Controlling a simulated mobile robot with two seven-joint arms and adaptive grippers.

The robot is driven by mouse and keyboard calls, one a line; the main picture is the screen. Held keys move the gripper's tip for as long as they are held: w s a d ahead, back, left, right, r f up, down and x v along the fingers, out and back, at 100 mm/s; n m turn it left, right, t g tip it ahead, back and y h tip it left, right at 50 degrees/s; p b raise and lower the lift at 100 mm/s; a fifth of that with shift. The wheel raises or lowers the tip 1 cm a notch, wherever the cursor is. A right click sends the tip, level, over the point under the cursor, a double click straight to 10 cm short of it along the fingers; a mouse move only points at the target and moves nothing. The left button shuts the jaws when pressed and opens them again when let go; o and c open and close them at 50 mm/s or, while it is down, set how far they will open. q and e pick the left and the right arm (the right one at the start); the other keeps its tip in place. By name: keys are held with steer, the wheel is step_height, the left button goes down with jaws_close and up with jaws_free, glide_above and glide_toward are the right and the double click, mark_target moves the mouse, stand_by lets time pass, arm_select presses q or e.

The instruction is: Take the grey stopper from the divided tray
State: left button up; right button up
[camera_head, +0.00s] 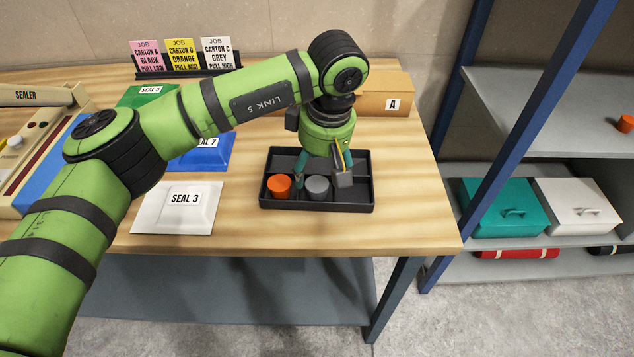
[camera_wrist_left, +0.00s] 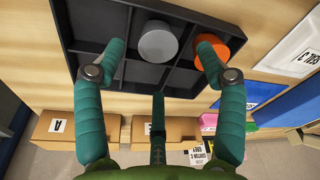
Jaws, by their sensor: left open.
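The grey stopper (camera_head: 317,187) stands in a front compartment of the black divided tray (camera_head: 320,207), right of an orange stopper (camera_head: 279,187). My left gripper (camera_head: 324,178) is open above the tray, over the grey stopper and slightly behind it. In the left wrist view, the grey stopper (camera_wrist_left: 158,43) shows between the two spread fingers of the gripper (camera_wrist_left: 160,28), and nothing is held. One finger overlaps the orange stopper (camera_wrist_left: 228,46) there; I cannot tell whether they touch. My right gripper is in neither view.
A cardboard box A (camera_head: 385,103) stands behind. The sealer (camera_head: 40,97) is far left. A shelf (camera_head: 545,110) is on the right. Bare tabletop lies right of the tray.

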mark_target(316, 185)
arm_select(q)
steer(key=shift+w+a+f+p, duration=0.15)
steer(key=shift+f+p, duration=0.45)
steer(key=shift+f, duration=1.5)
steer(key=c, duration=0.9)
steer(key=shift+c, duration=1.2)
steer(key=shift+f, duration=0.1)
